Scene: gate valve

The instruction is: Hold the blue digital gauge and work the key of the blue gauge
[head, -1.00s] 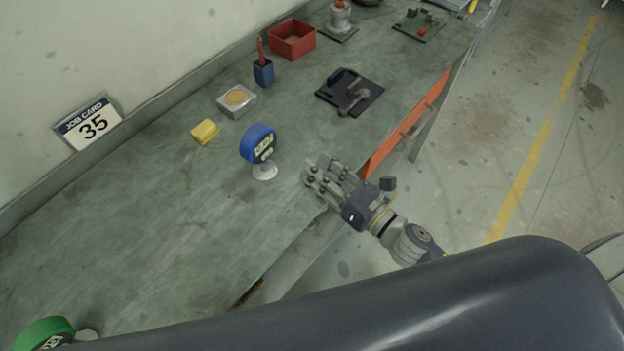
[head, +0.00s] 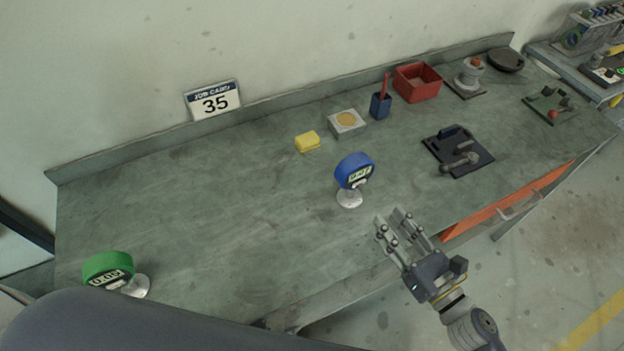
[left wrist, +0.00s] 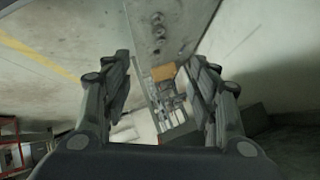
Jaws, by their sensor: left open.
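The blue digital gauge (head: 354,170) stands on a round pale foot (head: 349,198) near the middle of the bench. Its small display faces me, and its keys are too small to make out. My right gripper (head: 389,216) is to the right of and nearer than the gauge, apart from it, near the bench's front edge. Its fingers look parted, with nothing between them. My left gripper (left wrist: 165,85) shows only in the left wrist view, open and empty. No blue gauge shows between its fingers.
A green gauge (head: 108,268) stands at the bench's left end. The bench's (head: 220,190) left middle is clear.

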